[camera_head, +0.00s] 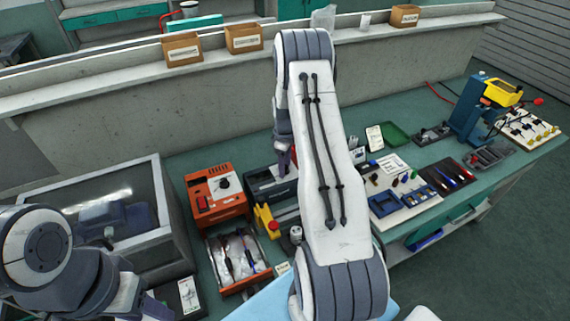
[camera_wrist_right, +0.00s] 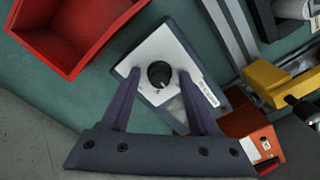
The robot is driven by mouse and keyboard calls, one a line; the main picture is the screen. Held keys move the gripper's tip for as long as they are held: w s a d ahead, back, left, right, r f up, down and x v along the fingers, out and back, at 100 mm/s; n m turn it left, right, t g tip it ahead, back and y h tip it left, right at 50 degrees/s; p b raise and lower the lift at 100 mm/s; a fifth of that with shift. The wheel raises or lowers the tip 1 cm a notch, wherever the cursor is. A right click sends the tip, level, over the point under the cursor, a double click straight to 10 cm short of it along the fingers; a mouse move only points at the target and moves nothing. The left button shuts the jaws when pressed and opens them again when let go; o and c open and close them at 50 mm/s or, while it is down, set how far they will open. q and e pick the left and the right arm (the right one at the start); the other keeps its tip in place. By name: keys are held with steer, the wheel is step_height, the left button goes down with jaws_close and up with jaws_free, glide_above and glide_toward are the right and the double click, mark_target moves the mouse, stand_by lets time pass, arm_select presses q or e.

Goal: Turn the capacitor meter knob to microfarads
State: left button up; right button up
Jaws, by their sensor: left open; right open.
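The capacitor meter (camera_wrist_right: 147,52) is a dark grey box with a white face in the right wrist view. Its round black knob (camera_wrist_right: 160,74) sits near the middle of the face; the scale marks are too small to read. My right gripper (camera_wrist_right: 160,77) is open, with its two purple fingers on either side of the knob and gaps between. In the head view the right gripper (camera_head: 284,164) points down over the dark meter box (camera_head: 262,182), partly hiding it. My left gripper (camera_head: 146,303) is at the lower left, away from the meter and partly cut off.
An orange device (camera_head: 215,208) with a white dial stands left of the meter. A tray of tools (camera_head: 238,287) and a yellow clamp (camera_head: 265,222) are in front. A red bin (camera_wrist_right: 72,32) lies close by. A glass-topped case (camera_head: 150,240) stands left; my right arm hides mid-bench.

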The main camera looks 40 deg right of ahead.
jaws_close()
steer(key=shift+m, duration=0.4)
steer(key=m+b, duration=0.1)
steer(key=m, duration=0.2)
steer(key=shift+m, duration=0.3)
steer(key=m+b, duration=0.1)
steer(key=m, duration=0.3)
steer(key=shift+m, duration=0.3)
steer(key=m, duration=0.4)
steer(key=shift+b, duration=0.35)
steer(key=shift+r+m, duration=0.1)
steer(key=shift+m, duration=2.4)
